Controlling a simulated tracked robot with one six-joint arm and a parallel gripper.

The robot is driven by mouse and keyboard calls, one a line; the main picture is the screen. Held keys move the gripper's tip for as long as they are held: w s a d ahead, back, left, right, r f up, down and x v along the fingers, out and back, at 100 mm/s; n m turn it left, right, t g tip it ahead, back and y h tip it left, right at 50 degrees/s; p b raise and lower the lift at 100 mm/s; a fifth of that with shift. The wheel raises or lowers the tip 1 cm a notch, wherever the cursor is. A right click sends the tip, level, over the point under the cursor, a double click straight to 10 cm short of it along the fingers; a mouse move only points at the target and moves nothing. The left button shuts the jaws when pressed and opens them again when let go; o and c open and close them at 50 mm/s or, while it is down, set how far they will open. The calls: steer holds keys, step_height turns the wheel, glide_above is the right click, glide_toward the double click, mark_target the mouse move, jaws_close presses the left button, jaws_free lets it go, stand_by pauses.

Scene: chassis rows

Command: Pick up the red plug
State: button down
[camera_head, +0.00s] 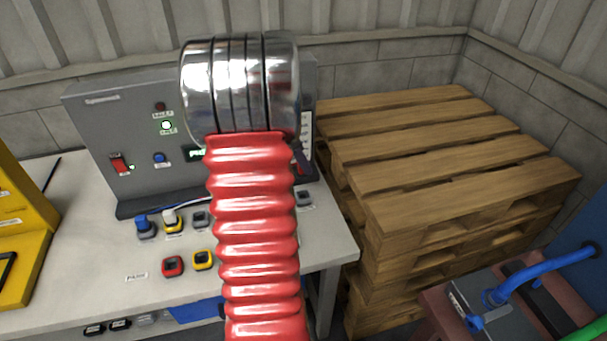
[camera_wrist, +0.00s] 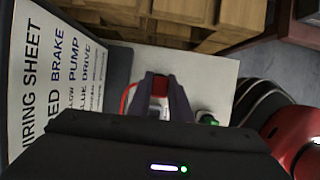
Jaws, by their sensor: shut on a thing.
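In the wrist view the red plug (camera_wrist: 160,86) is between the two dark purple fingertips of my gripper (camera_wrist: 160,94). The fingers are shut on it, and a thin red cable leads off its left side. It appears over the pale bench top, but I cannot tell how high. In the head view my red ribbed arm hides most of the gripper; only a dark finger edge and a bit of red show at its right side.
A green plug (camera_wrist: 206,118) is right of the gripper. A wiring sheet (camera_wrist: 60,70) stands left; pallets (camera_head: 440,180) stand right.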

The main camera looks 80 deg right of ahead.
steer(key=shift+r, duration=0.35)
stand_by(0.3)
